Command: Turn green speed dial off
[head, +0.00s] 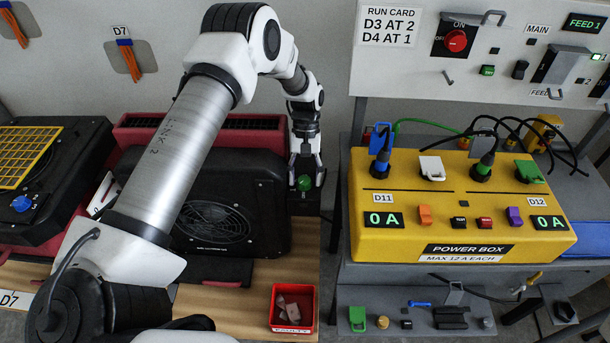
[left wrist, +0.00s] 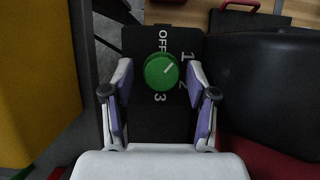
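The green speed dial (left wrist: 161,71) sits on a dark plate (left wrist: 135,45) marked OFF, 1, 2 and 3 in the left wrist view. Its pale pointer line slants to the upper right, toward the 1. My left gripper (left wrist: 159,84) is open, with one purple-padded finger on each side of the dial and a small gap visible on both sides. In the head view my left gripper (head: 306,172) points down over the green dial (head: 304,184), beside the black fan unit (head: 270,185). My right gripper is not in view.
The yellow power box (head: 400,235), with cables and both displays reading 0 A, stands on a grey bench to the right. A red bin (head: 275,322) of scraps is at the wooden table's front. Another black fan unit with a yellow grille (head: 25,155) is at the left.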

